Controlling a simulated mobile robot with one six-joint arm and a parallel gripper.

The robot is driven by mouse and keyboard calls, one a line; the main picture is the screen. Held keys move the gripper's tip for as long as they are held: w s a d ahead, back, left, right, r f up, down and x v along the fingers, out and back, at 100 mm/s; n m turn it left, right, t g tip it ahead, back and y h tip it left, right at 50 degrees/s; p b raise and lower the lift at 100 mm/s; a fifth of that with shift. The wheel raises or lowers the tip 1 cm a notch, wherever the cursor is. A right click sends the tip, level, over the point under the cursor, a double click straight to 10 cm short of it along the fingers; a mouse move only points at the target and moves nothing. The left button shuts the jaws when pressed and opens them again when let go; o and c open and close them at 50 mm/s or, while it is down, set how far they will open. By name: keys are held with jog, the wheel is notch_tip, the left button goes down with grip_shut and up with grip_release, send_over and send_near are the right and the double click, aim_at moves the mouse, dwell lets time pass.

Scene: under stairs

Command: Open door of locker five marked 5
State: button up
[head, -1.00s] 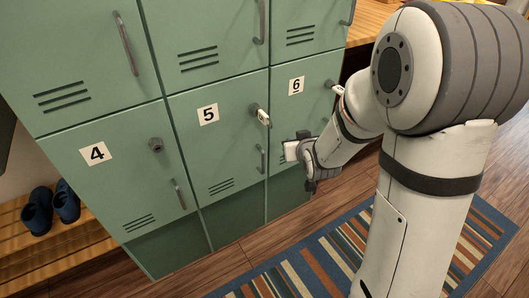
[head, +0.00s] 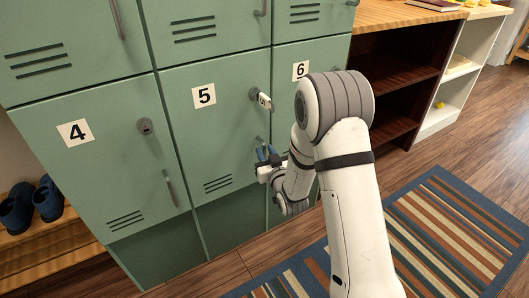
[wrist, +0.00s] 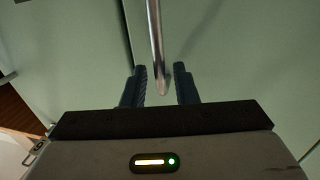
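Locker five's green door (head: 225,140) is closed, with a white label 5 (head: 204,96) and a key with a tag (head: 263,99) in its lock. Its upright metal handle (head: 262,143) is low on the right side and partly hidden by my gripper (head: 267,155). In the wrist view my gripper (wrist: 160,71) is open, its two dark fingers on either side of the handle's lower end (wrist: 156,40). Gaps show between the handle and both fingers. How deep the handle sits between them I cannot tell.
Locker 4 (head: 105,165) is to the left and locker 6 (head: 300,71) to the right, partly behind my arm. A bench with blue shoes (head: 47,198) stands at far left. Dark shelves (head: 395,80) are at right, and a striped rug (head: 440,225) lies on the floor.

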jog(key=shift+x, duration=0.9)
jog(key=shift+c, duration=0.4)
grip_shut()
jog(key=shift+d, duration=0.1)
jog(key=shift+s, duration=0.15)
dwell(0.4)
